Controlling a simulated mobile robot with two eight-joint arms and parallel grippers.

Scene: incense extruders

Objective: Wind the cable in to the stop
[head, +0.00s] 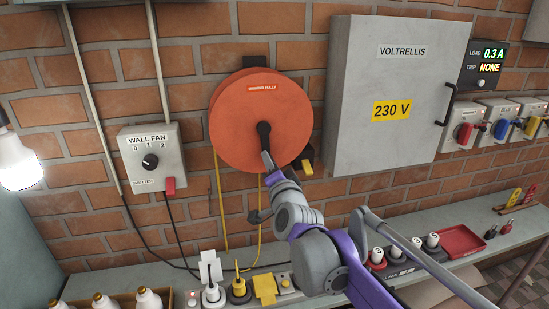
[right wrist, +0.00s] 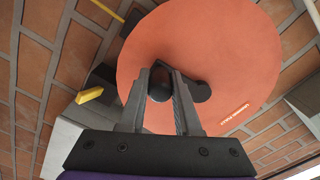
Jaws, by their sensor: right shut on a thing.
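A round orange cable reel (head: 235,115) with a white-lettered label is mounted on the brick wall. A black crank (head: 263,129) sits on its face. My right gripper (head: 267,155) reaches up to it from below right. In the right wrist view the fingers (right wrist: 161,95) are shut on the crank's round black knob (right wrist: 160,80), with the crank's other end (right wrist: 201,91) beside it. A yellow cable (head: 220,200) hangs in two runs below the reel to the bench. A yellow part on a black bracket (head: 308,167) shows at the reel's lower right. My left gripper is out of view.
A grey 230 V cabinet (head: 385,150) stands close to the reel's right. A wall fan switch box (head: 153,160) is on the left. The bench below holds white, black and yellow plugs (head: 240,289), bulbs (head: 148,299) and a red tray (head: 460,241).

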